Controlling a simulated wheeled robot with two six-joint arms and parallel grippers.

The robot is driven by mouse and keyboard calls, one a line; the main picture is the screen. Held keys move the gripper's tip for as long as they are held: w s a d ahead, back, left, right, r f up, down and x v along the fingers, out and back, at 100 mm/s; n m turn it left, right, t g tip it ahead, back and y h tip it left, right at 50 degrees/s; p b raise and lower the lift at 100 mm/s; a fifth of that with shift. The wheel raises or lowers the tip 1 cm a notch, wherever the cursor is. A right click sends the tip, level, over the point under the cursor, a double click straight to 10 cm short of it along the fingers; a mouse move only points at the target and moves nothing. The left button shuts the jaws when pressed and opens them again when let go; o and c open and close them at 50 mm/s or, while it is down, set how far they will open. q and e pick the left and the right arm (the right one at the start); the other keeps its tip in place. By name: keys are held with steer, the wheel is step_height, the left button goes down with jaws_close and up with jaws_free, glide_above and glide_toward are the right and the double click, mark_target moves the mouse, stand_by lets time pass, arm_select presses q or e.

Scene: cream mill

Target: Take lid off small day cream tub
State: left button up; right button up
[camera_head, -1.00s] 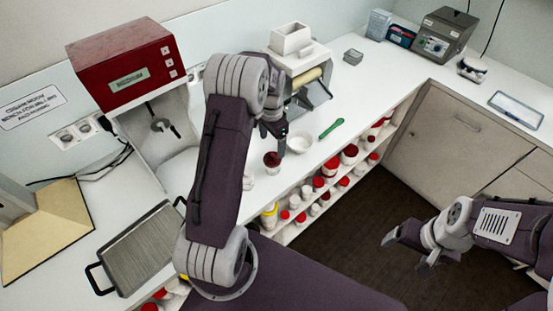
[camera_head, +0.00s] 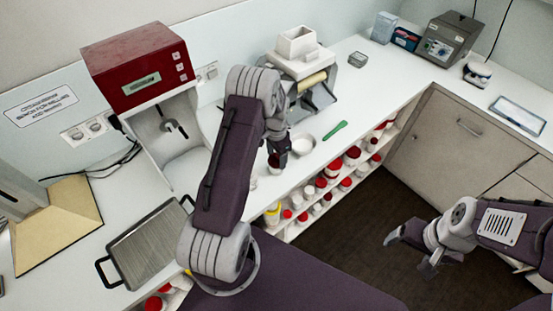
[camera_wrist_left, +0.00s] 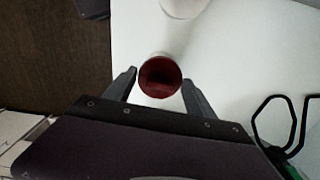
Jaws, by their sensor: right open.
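The small day cream tub (camera_head: 273,161) stands near the front edge of the white bench, mostly hidden by my left gripper. In the left wrist view the tub (camera_wrist_left: 159,76) shows its dark red round top with a pale rim. A dark shadow lies across the top. My left gripper (camera_head: 281,158) points down at it. In the left wrist view my left gripper's fingers (camera_wrist_left: 160,78) are spread on either side of the tub, with small gaps visible. My right gripper (camera_head: 410,253) is open and empty above the floor at the right.
A white bowl (camera_head: 302,144) and a green spatula (camera_head: 335,130) lie just right of the tub. A white mill (camera_head: 302,68) and a red-topped machine (camera_head: 138,68) stand behind. A metal tray (camera_head: 148,244) is at left. Shelves below hold several red-lidded tubs (camera_head: 332,170).

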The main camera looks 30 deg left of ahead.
mark_target(277, 155)
arm_select(q)
steer(key=shift+c, duration=0.3)
steer(key=shift+w+r+b, duration=0.1)
steer(key=shift+r+b, duration=0.2)
steer(key=shift+r, duration=0.15)
step_height(277, 155, up, 3)
steer(key=shift+f+b, duration=0.2)
steer(key=shift+b, duration=0.35)
steer(key=w+d+r+b, duration=0.1)
steer(key=w+d+r, duration=0.2)
steer(key=w+r, duration=0.4)
steer(key=shift+w+d+r, duration=0.25)
steer(key=shift+w, duration=1.7)
steer(key=shift+w, duration=0.1)
